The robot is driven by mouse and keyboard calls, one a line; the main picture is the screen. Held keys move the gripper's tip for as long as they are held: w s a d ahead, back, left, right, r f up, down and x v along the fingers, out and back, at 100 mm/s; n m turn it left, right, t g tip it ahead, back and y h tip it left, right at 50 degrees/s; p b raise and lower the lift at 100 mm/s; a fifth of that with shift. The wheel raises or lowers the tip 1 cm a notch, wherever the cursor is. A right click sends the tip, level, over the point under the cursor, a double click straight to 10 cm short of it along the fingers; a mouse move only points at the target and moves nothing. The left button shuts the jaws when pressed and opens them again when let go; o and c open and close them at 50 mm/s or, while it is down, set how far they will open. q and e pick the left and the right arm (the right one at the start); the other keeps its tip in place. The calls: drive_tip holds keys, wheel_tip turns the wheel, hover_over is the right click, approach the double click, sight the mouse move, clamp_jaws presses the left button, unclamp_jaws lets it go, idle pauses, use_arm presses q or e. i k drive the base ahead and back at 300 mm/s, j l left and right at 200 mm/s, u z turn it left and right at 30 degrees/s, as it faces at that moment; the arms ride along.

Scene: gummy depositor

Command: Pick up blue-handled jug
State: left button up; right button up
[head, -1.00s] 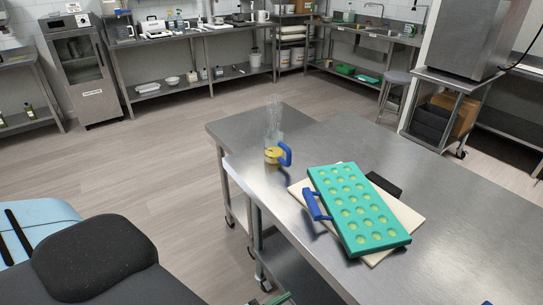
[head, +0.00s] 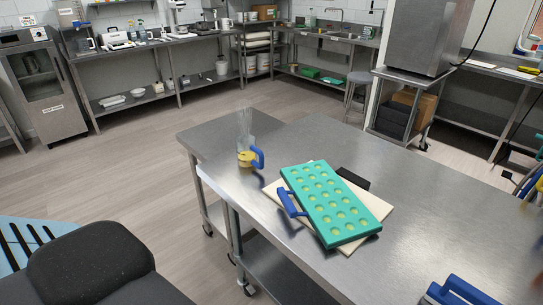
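The blue-handled jug (head: 246,159) stands upright near the left edge of the steel table, towards its far end. It looks clear, with something yellow inside, and its blue handle (head: 258,158) points right. Faint, pale, see-through streaks rise above it; I cannot tell what they are. Neither of my grippers is in view, and nothing is seen touching the jug.
A teal mould (head: 328,237) with several yellowish cavities lies on a pale board (head: 374,199) to the jug's right. A blue-handled tool (head: 290,203) lies beside it. A blue object (head: 460,290) shows at the bottom right. Bare steel tabletop (head: 440,210) lies right of the board.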

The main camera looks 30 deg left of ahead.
sight(247, 152)
drive_tip(key=j+z, duration=0.3)
drive_tip(key=z, duration=0.2)
drive_tip(key=i+j+z, duration=0.1)
drive_tip(key=j+z, duration=0.55)
drive_tip(key=j, duration=0.15)
drive_tip(key=k+j+z, duration=0.1)
drive_tip(key=j+z, duration=0.15)
drive_tip(key=j, duration=0.15)
drive_tip(key=k+j, duration=0.1)
drive_tip(key=j, duration=0.35)
drive_tip(key=k+j+z, duration=0.1)
drive_tip(key=j, duration=0.35)
drive_tip(key=k+j, duration=0.15)
drive_tip(key=j, duration=0.3)
drive_tip(key=k+j, duration=0.1)
drive_tip(key=j, duration=0.3)
drive_tip(key=k+j+u, duration=0.1)
drive_tip(key=k+j, duration=0.25)
drive_tip(key=j, duration=0.15)
drive_tip(key=k+u, duration=0.25)
drive_tip(key=u, duration=0.15)
drive_tip(key=i+z, duration=0.3)
drive_tip(key=i+l+z, duration=0.1)
drive_tip(key=z, duration=0.15)
drive_tip(key=i, duration=0.1)
